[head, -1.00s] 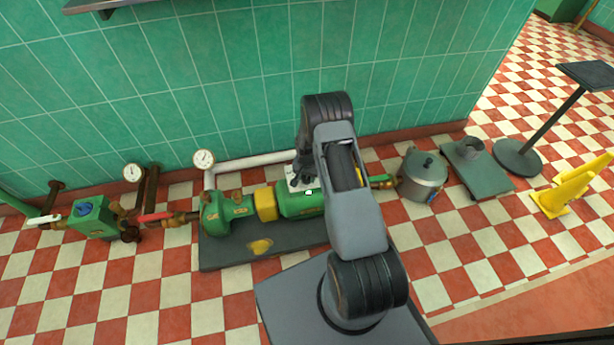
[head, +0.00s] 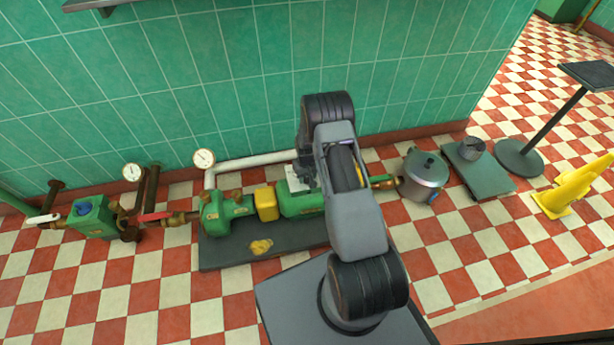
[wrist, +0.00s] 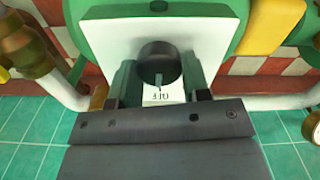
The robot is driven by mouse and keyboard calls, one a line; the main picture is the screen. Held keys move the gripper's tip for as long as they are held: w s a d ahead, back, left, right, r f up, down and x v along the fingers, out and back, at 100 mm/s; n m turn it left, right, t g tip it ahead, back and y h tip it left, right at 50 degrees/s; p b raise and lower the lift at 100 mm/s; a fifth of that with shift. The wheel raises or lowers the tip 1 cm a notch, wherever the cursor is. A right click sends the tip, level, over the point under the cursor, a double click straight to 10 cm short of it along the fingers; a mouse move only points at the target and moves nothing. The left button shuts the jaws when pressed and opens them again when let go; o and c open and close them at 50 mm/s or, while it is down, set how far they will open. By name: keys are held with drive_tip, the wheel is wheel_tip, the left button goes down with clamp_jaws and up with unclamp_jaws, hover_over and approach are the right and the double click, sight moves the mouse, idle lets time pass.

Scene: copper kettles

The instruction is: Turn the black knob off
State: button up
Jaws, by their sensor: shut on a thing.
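The black knob (wrist: 158,62) is a round dial on a white plate (wrist: 207,45) in the wrist view. A pale mark on the knob points toward the OFF label (wrist: 160,97), which shows upside down below it. My gripper (wrist: 159,72) is shut on the knob, one finger on each side of it. In the head view the white plate (head: 293,181) shows beside the green motor (head: 298,203). There my arm and wrist hide the knob and the fingertips.
A yellow coupling guard (head: 266,203) and green pump (head: 222,212) share the dark base (head: 225,255). A white pipe (head: 250,160) and gauge (head: 204,158) stand behind, near the tiled wall. A metal pot (head: 424,177) stands to the right. The checkered floor in front is clear.

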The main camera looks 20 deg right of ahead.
drive_tip(key=shift+n, duration=0.6)
drive_tip(key=o, duration=0.9)
drive_tip(key=shift+o, duration=0.2)
wheel_tip(320, 180, up, 14)
drive_tip(key=p, duration=0.4)
drive_tip(key=shift+p, duration=0.35)
